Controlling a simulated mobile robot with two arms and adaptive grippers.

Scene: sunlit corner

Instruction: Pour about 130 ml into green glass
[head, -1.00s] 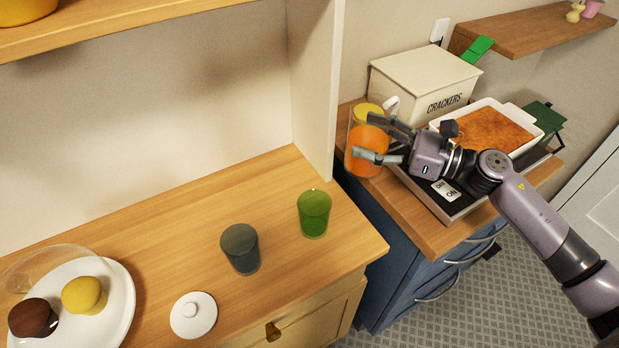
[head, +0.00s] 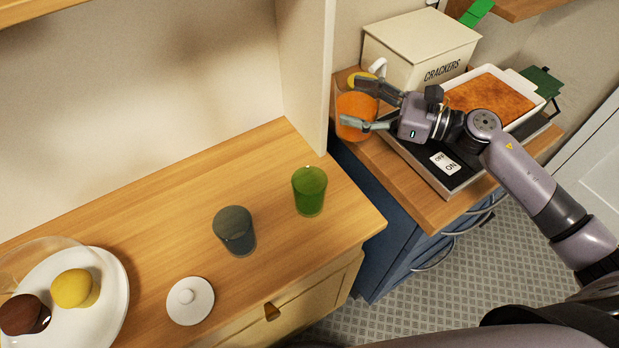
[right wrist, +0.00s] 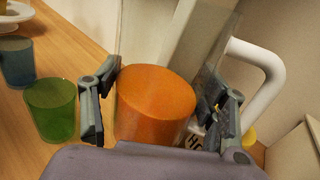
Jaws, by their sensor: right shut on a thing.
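I cannot tell whether the jug touches the counter. The green glass (head: 309,191) stands upright on the wooden worktop, left of and nearer than the jug. It also shows in the right wrist view (right wrist: 50,110). Its inside is hard to judge. My left gripper is out of view.
A grey-blue glass (head: 235,231) stands left of the green one, with a white lid (head: 190,300) nearby. An upright panel (head: 308,70) rises behind the worktop's right end. A cracker box (head: 415,50) and baking dish (head: 527,82) are on the right counter.

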